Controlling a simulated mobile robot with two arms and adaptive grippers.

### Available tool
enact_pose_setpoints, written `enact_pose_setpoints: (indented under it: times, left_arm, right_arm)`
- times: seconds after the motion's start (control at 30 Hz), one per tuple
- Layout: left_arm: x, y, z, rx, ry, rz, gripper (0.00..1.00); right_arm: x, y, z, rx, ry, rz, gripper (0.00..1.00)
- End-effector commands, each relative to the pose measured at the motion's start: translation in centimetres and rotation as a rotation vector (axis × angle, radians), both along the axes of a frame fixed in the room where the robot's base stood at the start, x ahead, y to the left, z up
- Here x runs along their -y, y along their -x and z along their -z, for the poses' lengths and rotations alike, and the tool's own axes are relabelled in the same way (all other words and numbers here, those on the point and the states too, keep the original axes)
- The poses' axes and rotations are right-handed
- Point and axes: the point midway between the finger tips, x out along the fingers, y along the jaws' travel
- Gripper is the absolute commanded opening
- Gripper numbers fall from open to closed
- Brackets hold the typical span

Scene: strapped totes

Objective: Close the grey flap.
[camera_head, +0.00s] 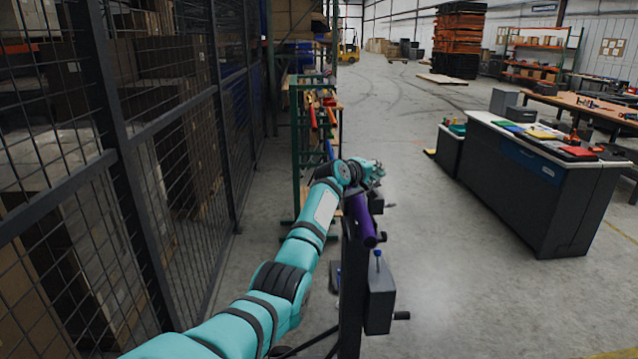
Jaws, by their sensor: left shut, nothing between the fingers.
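My left arm reaches forward from the bottom left, and its left gripper (374,171) is at the far end, small in the picture. It is shut and holds nothing that I can see. It is above and behind a purple tube (360,218) on a dark stand (351,290). I cannot make out a grey flap or strapped totes in this view. A dark grey box (380,304) with a small handle is on the stand, closer to me than the gripper. My right gripper is not in view.
A wire mesh fence (150,130) runs along the left, with boxes behind it. A green rack (297,150) with tools stands beyond my arm. A dark counter (530,190) with a white top stands at the right. The concrete floor between stand and counter is clear.

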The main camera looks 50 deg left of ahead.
Motion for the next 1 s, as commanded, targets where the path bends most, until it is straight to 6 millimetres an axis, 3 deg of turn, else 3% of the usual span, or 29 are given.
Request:
enact_pose_setpoints:
  times: [0.3,0.67,1.0]
  left_arm:
    - [0.3,-0.5,1.1,0.0,0.001,0.0,0.0]
    - [0.4,-0.7,1.4,0.001,0.001,0.0,0.0]
    - [0.5,-0.8,1.6,0.001,0.001,0.0,0.0]
  right_arm:
    - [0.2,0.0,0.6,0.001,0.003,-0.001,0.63]
    - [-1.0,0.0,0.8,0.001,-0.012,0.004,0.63]
    - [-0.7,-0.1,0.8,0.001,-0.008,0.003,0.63]
